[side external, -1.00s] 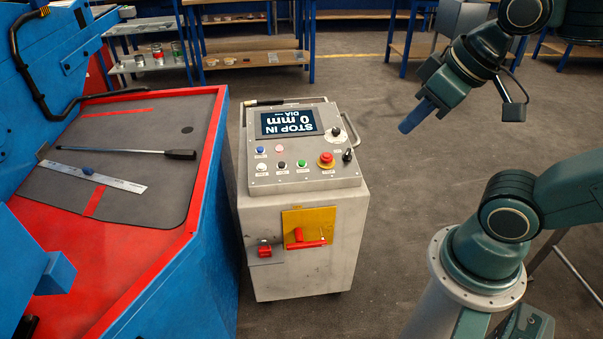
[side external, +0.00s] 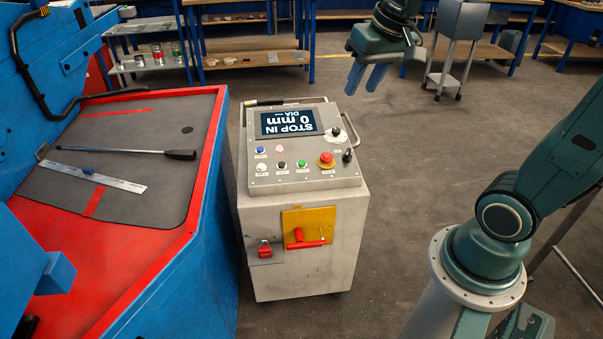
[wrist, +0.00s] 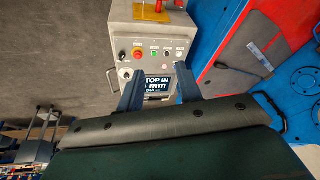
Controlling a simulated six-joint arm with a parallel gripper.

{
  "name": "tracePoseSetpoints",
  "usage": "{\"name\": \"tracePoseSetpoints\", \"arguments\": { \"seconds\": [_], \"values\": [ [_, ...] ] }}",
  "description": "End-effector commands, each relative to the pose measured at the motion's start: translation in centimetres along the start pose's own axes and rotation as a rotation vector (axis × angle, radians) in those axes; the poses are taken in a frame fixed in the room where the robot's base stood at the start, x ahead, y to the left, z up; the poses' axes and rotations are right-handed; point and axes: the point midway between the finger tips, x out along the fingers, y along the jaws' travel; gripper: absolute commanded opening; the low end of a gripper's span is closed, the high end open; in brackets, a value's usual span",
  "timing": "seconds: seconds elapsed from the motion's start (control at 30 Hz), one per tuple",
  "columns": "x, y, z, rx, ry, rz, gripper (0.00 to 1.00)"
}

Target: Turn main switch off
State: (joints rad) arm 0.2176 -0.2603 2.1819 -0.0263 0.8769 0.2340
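The main switch (side external: 306,240) is a red handle on a yellow plate (side external: 308,219) on the front of a grey control cabinet (side external: 270,275). The handle lies roughly level across the plate. In the wrist view, the switch (wrist: 158,7) shows at the top edge, partly cut off. My gripper (side external: 364,84) hangs above and behind the cabinet's right side, well away from the switch, with its blue fingers pointing down. In the wrist view, the fingers of my gripper (wrist: 156,75) are spread apart with nothing between them.
The cabinet top has a screen (side external: 288,123), several buttons, a red emergency stop (side external: 326,160) and a black knob (side external: 347,155). A small red device (side external: 265,250) sits left of the switch. A blue and red machine (side external: 215,200) stands close on the left.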

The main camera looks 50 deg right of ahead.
Motion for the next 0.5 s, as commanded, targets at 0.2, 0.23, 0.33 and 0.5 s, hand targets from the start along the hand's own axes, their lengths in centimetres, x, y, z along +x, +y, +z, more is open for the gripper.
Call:
{"name": "tracePoseSetpoints", "arguments": {
  "seconds": [0.2, 0.23, 0.33, 0.5],
  "values": [
    [2.9, 1.7, -4.2, 0.141, -0.046, 0.03, 0.35],
    [3.4, 1.9, -4.7, 0.161, -0.052, 0.034, 0.35],
    [5.0, 3.0, -6.4, 0.226, -0.071, 0.047, 0.35],
    [7.9, 5.0, -9.0, 0.336, -0.102, 0.068, 0.35]
  ]
}}
